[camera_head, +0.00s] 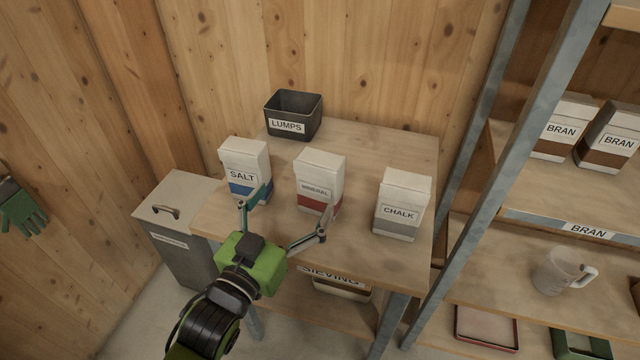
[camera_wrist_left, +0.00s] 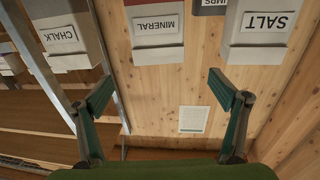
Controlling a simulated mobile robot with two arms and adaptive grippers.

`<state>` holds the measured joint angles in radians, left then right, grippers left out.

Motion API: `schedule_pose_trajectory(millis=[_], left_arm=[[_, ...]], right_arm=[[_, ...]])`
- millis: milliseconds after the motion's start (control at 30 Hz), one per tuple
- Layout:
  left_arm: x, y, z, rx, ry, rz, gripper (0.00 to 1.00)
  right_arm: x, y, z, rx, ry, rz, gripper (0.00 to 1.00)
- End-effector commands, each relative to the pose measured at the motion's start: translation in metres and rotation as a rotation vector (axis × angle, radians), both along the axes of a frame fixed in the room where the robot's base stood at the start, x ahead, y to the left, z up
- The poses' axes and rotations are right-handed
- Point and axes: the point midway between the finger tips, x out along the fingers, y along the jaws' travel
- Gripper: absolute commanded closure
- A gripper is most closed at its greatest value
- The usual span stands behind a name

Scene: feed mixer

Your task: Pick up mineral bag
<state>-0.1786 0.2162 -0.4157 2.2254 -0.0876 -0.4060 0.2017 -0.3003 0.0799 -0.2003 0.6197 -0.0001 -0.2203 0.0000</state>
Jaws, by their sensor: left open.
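The mineral bag (camera_head: 319,179) is white with a red band and stands upright on the wooden table, between the salt bag (camera_head: 244,169) and the chalk bag (camera_head: 402,204). In the left wrist view the mineral bag (camera_wrist_left: 155,32) appears upside down at the top centre, beyond the fingertips. My left gripper (camera_head: 289,218) is open and empty in front of the table's bags. Its right finger reaches close to the mineral bag's lower front; I cannot tell whether they touch. Its left finger overlaps the salt bag in the picture. My right gripper is not in view.
A dark bin labelled LUMPS (camera_head: 293,116) stands at the table's back. A grey lidded bin (camera_head: 180,225) stands left of the table (camera_head: 372,148). A metal-post shelf at the right holds bran bags (camera_head: 562,127) and a jug (camera_head: 563,272). The table's back right is clear.

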Motion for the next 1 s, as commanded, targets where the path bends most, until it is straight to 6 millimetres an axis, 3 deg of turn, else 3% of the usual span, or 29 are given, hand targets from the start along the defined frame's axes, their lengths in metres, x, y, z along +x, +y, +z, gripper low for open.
schedule_pose_trajectory(millis=[300,567,833,1000], left_arm=[[0.056,-0.025,0.001,0.0,0.0,0.001,0.11],[0.073,-0.033,0.0,0.0,0.001,0.0,0.11],[0.106,-0.05,-0.003,-0.001,0.0,0.0,0.11],[0.113,-0.053,-0.005,0.0,0.002,0.0,0.11]], right_arm=[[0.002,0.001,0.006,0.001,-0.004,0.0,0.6],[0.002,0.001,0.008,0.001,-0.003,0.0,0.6],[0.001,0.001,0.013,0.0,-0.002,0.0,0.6],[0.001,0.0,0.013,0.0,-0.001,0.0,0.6]])
